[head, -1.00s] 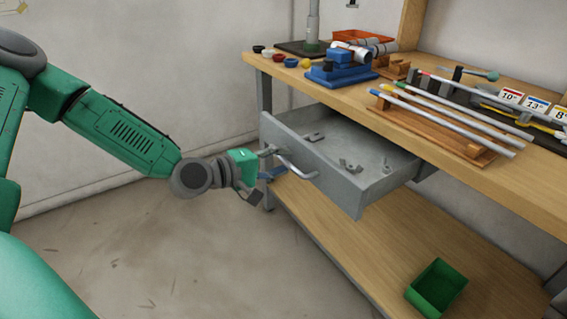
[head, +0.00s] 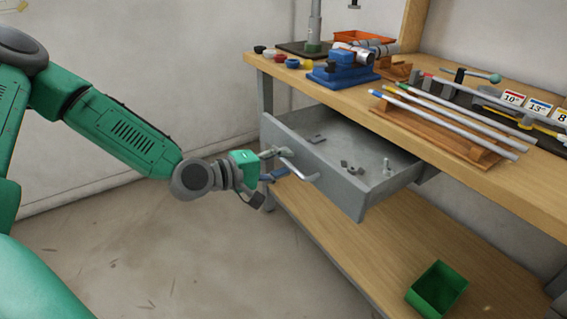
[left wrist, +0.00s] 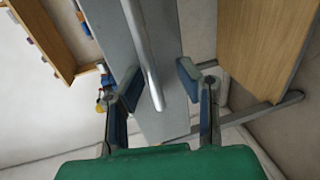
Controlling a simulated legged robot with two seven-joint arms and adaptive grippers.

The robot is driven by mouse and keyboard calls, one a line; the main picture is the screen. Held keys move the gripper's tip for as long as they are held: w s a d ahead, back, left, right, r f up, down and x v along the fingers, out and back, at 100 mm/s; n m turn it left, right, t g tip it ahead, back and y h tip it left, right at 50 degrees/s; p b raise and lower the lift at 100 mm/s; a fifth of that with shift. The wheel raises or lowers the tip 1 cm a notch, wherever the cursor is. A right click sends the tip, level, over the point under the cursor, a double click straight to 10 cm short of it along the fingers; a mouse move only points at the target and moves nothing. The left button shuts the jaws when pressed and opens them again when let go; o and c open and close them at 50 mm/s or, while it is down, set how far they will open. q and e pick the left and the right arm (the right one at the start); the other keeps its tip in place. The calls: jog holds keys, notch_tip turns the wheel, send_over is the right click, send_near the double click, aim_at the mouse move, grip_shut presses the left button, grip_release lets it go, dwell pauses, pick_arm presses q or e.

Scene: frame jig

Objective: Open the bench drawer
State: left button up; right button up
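The grey bench drawer (head: 338,184) stands pulled out from under the bench top, with its inside visible in the head view. Its bar handle (head: 300,168) is on the drawer front and also shows in the left wrist view (left wrist: 143,50). My left gripper (head: 268,183) is at the handle, in front of the drawer. In the left wrist view its two blue-padded fingers (left wrist: 157,102) are apart, with the handle bar between them and a gap on both sides. My right gripper is not in view.
Loose metal parts (head: 350,168) lie in the drawer. The wooden bench top (head: 440,165) holds a blue vise (head: 343,68), rods on a wooden rack (head: 440,130) and small cups. A green bin (head: 437,288) stands on the lower shelf (head: 345,250). The floor at left is clear.

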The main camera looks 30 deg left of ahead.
pick_arm(q)
jog(key=s, duration=0.1)
jog(key=s+r, duration=0.1)
jog(key=s, duration=0.2)
jog(key=shift+r, duration=0.35)
jog(key=s+a, duration=0.3)
jog(key=s, duration=0.3)
jog(key=shift+s+a+r, duration=0.2)
jog(key=shift+a+r, duration=0.2)
